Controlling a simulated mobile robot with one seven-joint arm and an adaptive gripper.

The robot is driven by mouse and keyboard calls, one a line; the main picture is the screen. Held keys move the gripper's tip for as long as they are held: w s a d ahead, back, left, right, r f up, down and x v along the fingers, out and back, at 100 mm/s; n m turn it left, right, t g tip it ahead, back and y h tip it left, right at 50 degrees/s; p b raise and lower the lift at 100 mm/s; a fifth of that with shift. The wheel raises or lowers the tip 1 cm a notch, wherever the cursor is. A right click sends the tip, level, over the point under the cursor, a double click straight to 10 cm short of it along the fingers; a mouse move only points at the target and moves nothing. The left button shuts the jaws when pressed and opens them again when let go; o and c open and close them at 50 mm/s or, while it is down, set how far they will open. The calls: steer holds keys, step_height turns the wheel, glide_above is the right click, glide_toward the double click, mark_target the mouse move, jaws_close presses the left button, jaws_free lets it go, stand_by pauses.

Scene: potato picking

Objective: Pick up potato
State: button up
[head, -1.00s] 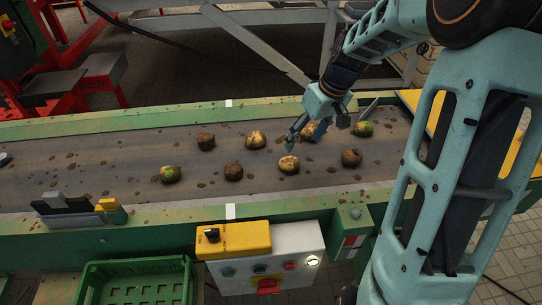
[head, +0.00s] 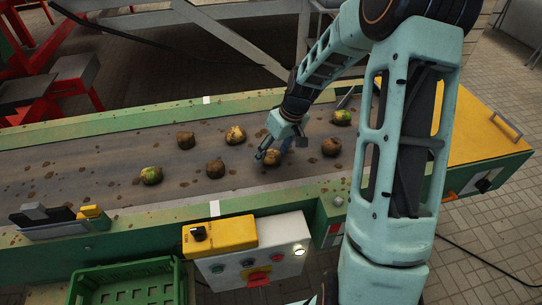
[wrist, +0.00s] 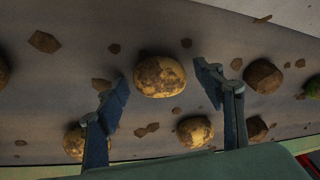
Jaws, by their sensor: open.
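Several potatoes lie apart on the dirty conveyor belt (head: 110,170). In the wrist view, a yellow-brown potato (wrist: 160,76) shows in the gap between the spread fingers, not visibly gripped. A second yellowish potato (wrist: 194,131) shows nearer the palm, and another (wrist: 75,141) is partly hidden behind the left finger. Brown potatoes (wrist: 263,76) lie right of the right finger. A greenish potato (head: 342,117) lies at the belt's far right.
Green rails edge the belt. A yellow and grey control box (head: 245,250) hangs on the near side, with a green crate (head: 125,270) at lower left. Soil clods (wrist: 44,41) are scattered on the belt. Metal framework stands behind.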

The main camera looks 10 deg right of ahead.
steer(key=shift+f, duration=0.1)
steer(key=shift+c, duration=0.2)
steer(key=c, duration=1.2)
